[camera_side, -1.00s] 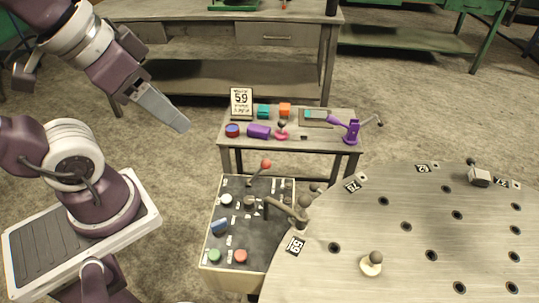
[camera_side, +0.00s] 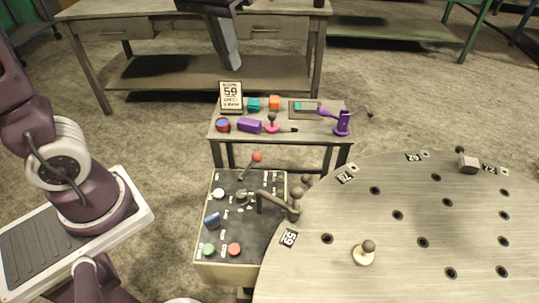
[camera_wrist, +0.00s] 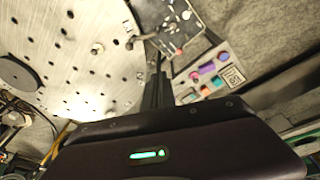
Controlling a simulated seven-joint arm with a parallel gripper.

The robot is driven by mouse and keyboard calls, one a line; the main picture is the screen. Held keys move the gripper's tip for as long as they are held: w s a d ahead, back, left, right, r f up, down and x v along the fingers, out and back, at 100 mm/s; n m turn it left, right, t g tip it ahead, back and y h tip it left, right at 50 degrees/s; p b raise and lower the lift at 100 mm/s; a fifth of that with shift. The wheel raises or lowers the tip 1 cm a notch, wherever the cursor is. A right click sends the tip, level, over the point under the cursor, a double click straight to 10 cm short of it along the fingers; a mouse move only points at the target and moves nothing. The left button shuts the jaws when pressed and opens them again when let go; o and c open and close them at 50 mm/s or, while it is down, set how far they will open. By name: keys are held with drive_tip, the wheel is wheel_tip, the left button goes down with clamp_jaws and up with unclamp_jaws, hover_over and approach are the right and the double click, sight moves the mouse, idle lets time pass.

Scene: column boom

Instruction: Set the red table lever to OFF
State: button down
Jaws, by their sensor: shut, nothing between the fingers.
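A lever with a red ball knob (camera_side: 257,157) stands at the back of the dark control box, its stem leaning up to the right. A small lever with a pinkish-red base and dark knob (camera_side: 272,123) stands on the small grey table (camera_side: 225,134). I cannot read an OFF mark for either. My gripper (camera_side: 231,66) is shut and empty, pointing down, high in the picture above the small table's back edge in the side view. Its dark fingers (camera_wrist: 158,88) also show in the wrist view, apart from the levers.
The control box (camera_side: 228,230) carries several knobs and buttons. A round perforated metal table (camera_side: 400,260) fills the right front. A workbench (camera_side: 170,75) stands behind.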

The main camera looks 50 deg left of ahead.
drive_tip(key=w+f+n+g+y, duration=0.2)
drive_tip(key=w+f+g, duration=0.1)
drive_tip(key=w+f, duration=1.05)
drive_tip(key=w+d+f+g+y, duration=0.1)
drive_tip(key=w+f, duration=0.1)
drive_tip(key=f, duration=0.6)
drive_tip(key=w+d+f+n+g+y, duration=0.1)
drive_tip(key=w+f, duration=0.2)
drive_tip(key=f, duration=0.4)
drive_tip(key=shift+d+f, duration=0.3)
drive_tip(key=shift+f, duration=0.1)
drive_tip(key=shift+f, duration=0.1)
drive_tip(key=s+a+f, duration=0.4)
drive_tip(key=a+f, duration=0.3)
drive_tip(key=f, duration=0.1)
drive_tip(key=shift+s, duration=0.4)
